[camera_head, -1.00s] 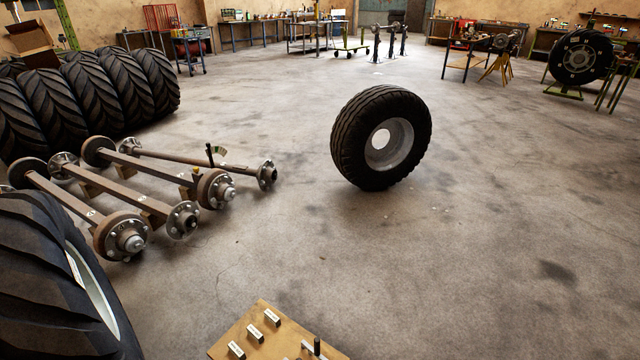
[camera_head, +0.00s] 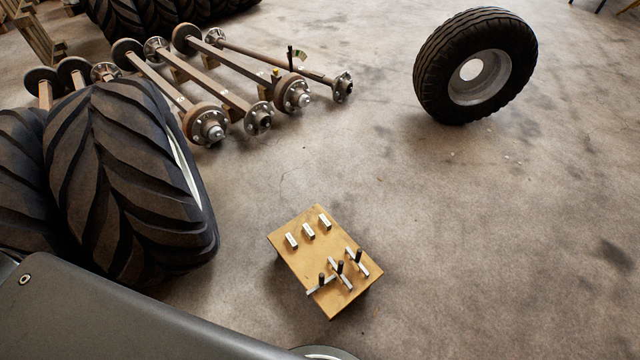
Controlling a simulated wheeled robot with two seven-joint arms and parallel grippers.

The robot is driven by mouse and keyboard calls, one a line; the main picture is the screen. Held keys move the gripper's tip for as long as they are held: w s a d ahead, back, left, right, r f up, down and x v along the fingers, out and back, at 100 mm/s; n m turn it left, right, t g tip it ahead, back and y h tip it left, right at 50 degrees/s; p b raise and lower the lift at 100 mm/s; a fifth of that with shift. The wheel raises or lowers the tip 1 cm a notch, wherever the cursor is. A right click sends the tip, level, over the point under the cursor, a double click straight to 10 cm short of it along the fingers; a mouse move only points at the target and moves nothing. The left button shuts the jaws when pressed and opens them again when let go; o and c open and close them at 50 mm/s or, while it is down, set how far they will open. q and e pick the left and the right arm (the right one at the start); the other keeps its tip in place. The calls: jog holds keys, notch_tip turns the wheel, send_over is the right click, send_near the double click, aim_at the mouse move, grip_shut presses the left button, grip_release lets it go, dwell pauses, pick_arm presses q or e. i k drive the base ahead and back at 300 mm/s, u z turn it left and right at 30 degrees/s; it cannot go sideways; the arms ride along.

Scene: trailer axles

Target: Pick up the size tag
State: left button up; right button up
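Three small pale tag blocks stand in a row on a wooden board: a left one (camera_head: 291,240), a middle one (camera_head: 308,232) and a right one (camera_head: 324,221). They seem to bear dark lettering, too small to read. I cannot tell which of them is the size tag. The tan board (camera_head: 284,259) is in the lower middle of the head view and seems raised above the floor. Several pale metal pieces with black upright handles (camera_head: 340,268) lie on its near part. Neither of my grippers is in view.
A big lugged tyre (camera_head: 125,180) stands left of the board. Several axles with hubs (camera_head: 205,124) lie behind it. A wheel with a grey rim (camera_head: 476,68) stands at upper right. The concrete floor right of the board is clear.

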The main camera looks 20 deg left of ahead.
aim_at(307, 229)
jog(key=u, duration=0.85)
jog(key=k, duration=0.2)
jog(key=z, duration=0.2)
